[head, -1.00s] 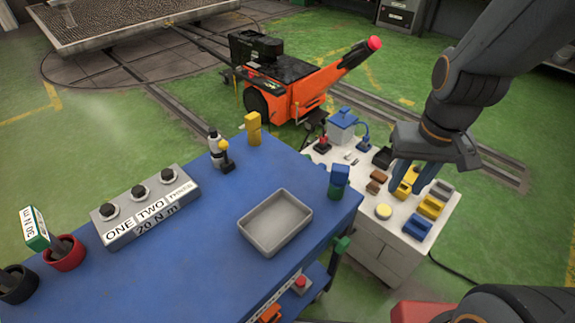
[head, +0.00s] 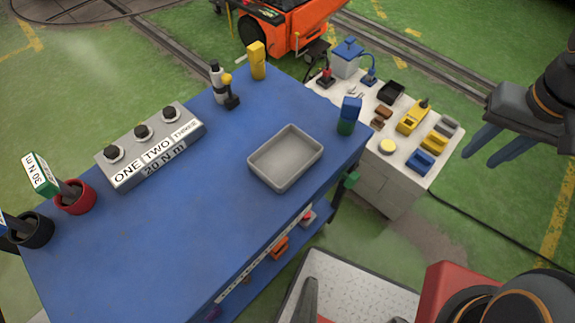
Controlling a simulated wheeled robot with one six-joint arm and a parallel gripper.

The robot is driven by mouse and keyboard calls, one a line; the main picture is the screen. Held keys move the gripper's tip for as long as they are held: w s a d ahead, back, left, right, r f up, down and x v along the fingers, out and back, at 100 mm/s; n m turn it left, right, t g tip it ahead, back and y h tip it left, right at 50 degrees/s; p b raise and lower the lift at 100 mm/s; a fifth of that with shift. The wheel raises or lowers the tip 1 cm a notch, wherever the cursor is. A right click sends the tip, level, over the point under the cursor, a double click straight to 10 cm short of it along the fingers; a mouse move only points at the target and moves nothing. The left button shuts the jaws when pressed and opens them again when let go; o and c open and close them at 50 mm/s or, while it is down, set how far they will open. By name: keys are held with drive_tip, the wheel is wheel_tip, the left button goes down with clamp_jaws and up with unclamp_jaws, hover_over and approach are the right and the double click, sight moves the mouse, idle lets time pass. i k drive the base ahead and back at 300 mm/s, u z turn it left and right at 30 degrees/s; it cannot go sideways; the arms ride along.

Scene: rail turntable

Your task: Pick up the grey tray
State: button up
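The grey tray (head: 257,172) is a shallow, empty rectangular tray. It lies flat on the blue table (head: 190,230), near the table's right edge. My gripper (head: 477,160) is at the right of the head view, beyond the white cabinet and well apart from the tray. Its two dark fingers point down and left, spread apart with nothing between them.
A grey block labelled ONE TWO THREE (head: 152,148) stands left of the tray. A blue and green object (head: 348,115) stands close to its right. A white cabinet (head: 400,160) holds several small items. An orange machine (head: 285,25) stands behind.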

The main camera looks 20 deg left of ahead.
sight(282, 160)
drive_tip(key=k, duration=0.4)
drive_tip(key=u, duration=1.4)
drive_tip(key=i, duration=0.5)
drive_tip(key=k, duration=0.5)
drive_tip(key=z, duration=1.9)
drive_tip(key=i, duration=0.9)
drive_tip(key=u, duration=1.85)
